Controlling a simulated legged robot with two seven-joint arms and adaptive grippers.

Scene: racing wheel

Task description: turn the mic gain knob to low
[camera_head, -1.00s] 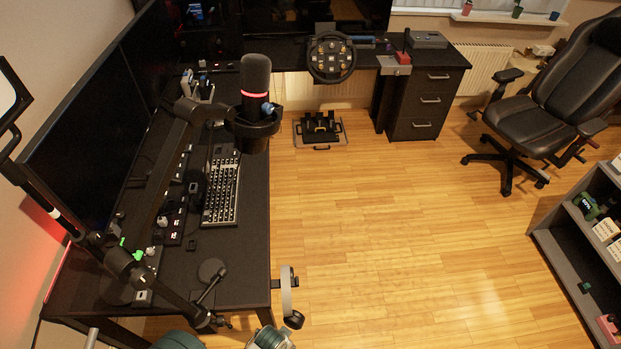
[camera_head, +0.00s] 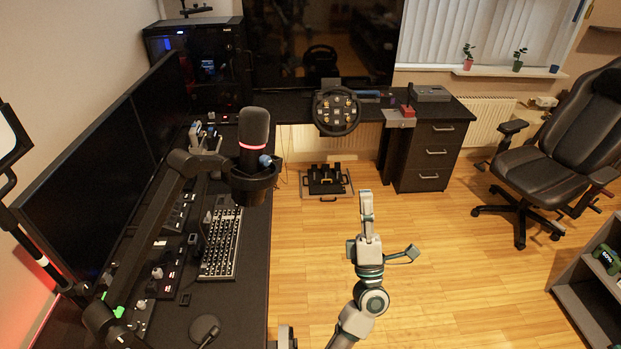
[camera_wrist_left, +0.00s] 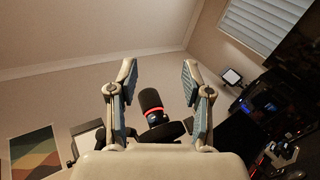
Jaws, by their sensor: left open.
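The microphone (camera_head: 253,140) is dark with a glowing red ring and sits in a holder on a boom arm over the desk. A small blue knob (camera_head: 265,161) is on its side below the ring, taken here as the mic gain knob; its setting is too small to read. My left gripper (camera_head: 367,200) is over the floor, to the right of the microphone and apart from it. In the left wrist view its two fingers (camera_wrist_left: 158,70) are spread and empty, with the microphone (camera_wrist_left: 150,100) visible beyond them.
The boom arm (camera_head: 145,232) runs over the desk beside the monitors (camera_head: 85,190). A keyboard (camera_head: 221,243) lies on the desk below the microphone. A steering wheel (camera_head: 336,112) stands at the back. The space between my left gripper and the microphone looks clear.

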